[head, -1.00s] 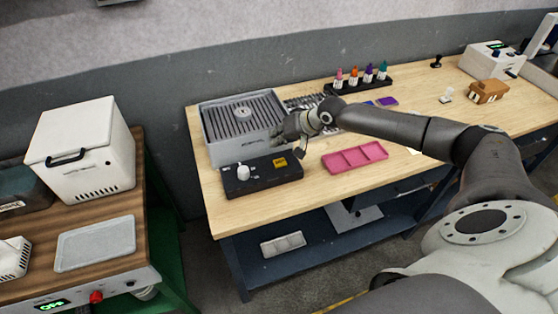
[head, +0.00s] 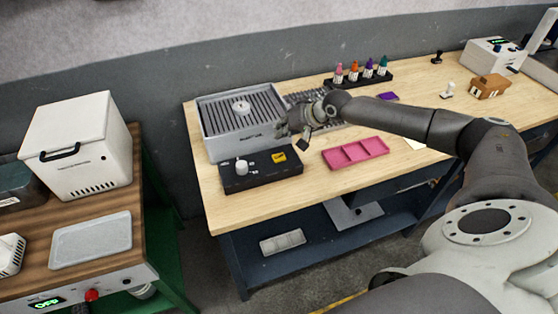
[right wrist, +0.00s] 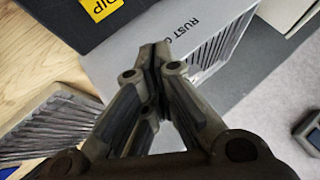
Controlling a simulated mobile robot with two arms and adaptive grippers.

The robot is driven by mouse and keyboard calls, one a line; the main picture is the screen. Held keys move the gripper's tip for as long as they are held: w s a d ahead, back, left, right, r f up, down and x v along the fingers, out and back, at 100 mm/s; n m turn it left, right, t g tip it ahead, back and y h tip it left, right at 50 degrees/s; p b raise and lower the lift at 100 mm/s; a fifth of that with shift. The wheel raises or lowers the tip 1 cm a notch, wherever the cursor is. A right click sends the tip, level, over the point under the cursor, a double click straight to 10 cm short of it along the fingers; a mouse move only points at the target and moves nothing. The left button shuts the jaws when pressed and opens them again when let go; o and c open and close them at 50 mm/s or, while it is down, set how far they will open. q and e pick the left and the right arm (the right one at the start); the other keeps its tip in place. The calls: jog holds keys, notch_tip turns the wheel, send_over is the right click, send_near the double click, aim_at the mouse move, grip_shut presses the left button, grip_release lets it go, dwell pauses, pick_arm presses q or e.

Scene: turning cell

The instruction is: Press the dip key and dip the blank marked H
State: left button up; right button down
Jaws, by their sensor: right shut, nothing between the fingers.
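The yellow key marked DIP (head: 279,157) sits on a black box (head: 262,182) at the front left of the wooden bench; it also shows in the right wrist view (right wrist: 100,6). A white knob-like piece (head: 241,168) stands on the same box. Behind is a grey slatted tank (head: 228,146), lettered "RUST" in the wrist view (right wrist: 190,40), with a small white round piece (head: 241,107) on its slats. I cannot make out a blank marked H. My right gripper (head: 281,128) is shut and empty, above the tank's right front edge, behind the DIP key. My left gripper is not in view.
A pink tray (head: 355,152) lies right of the black box. A rack of coloured bottles (head: 358,80) stands at the back. Right of it are a white stamp-like piece (head: 448,90) and a brown block (head: 489,86). A separate table with a white box (head: 80,145) stands left.

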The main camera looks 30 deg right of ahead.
jog(key=b, duration=0.4)
send_over(281, 155)
notch_tip(281, 155, down, 5)
jog(key=shift+r, duration=0.1)
jog(key=shift+w+f, duration=0.1)
jog(key=shift+f, duration=0.7)
jog(key=shift+f, duration=0.2)
jog(key=shift+f, duration=0.2)
dwell(0.3)
